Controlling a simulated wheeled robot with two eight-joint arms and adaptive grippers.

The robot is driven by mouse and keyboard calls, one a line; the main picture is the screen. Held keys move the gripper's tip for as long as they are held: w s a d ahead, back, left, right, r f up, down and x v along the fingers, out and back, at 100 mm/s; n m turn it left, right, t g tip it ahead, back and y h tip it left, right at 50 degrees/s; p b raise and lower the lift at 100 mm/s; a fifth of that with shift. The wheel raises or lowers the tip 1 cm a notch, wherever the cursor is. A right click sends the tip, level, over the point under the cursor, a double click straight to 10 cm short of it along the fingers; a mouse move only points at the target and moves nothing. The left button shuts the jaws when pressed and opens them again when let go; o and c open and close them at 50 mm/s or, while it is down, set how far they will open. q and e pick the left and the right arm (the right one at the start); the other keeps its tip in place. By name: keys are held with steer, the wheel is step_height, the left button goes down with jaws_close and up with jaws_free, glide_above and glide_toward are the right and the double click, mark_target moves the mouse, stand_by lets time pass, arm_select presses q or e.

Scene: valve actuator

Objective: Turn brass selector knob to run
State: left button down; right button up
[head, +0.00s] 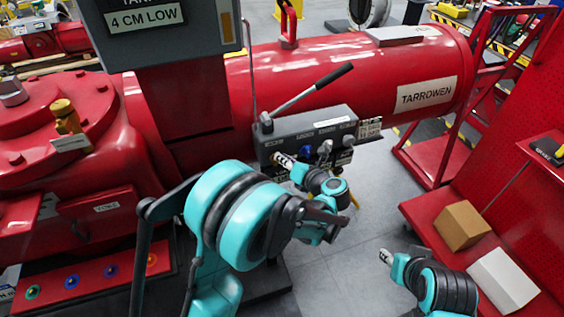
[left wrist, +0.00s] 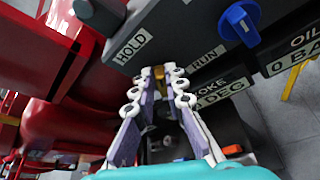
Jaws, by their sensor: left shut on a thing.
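The grey control box (head: 305,135) is mounted on the side of the red cylinder. My left gripper (head: 280,158) reaches its front face at the lower left. In the left wrist view the two white fingers of this gripper (left wrist: 158,73) are shut on the brass selector knob (left wrist: 159,86), of which only a small strip shows between the fingertips. The HOLD label (left wrist: 131,45) is up and left of the knob, the RUN label (left wrist: 207,56) to its right. The knob's pointing direction is hidden. My right gripper (head: 386,257) is low at the right, away from the box; its jaws are too small to read.
A blue knob (head: 306,151) is right of my left gripper, also close by in the left wrist view (left wrist: 240,22). A lever with a black grip (head: 334,75) rises above the box. A red cart holds a cardboard box (head: 462,226) and a white box (head: 503,280).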

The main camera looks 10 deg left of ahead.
arm_select(q)
steer(key=shift+w+d+f+m+y+b, duration=0.1)
steer(key=shift+d+f+m+y+b, duration=0.2)
steer(key=shift+m+y+b, duration=0.65)
steer(key=shift+w+d+f+m+y+b, duration=0.15)
steer(key=shift+f+m+y+b, duration=0.3)
steer(key=shift+m+b, duration=1)
steer(key=shift+w+d+f+m+y+b, duration=0.1)
steer(key=shift+f+m+y+b, duration=0.4)
steer(key=shift+m, duration=1.2)
steer(key=shift+r+y, duration=0.15)
steer(key=shift+y, duration=0.15)
steer(key=c, duration=1.6)
jaws_free()
steer(key=shift+o, duration=0.2)
steer(key=v, duration=0.7)
steer(key=shift+d, duration=0.15)
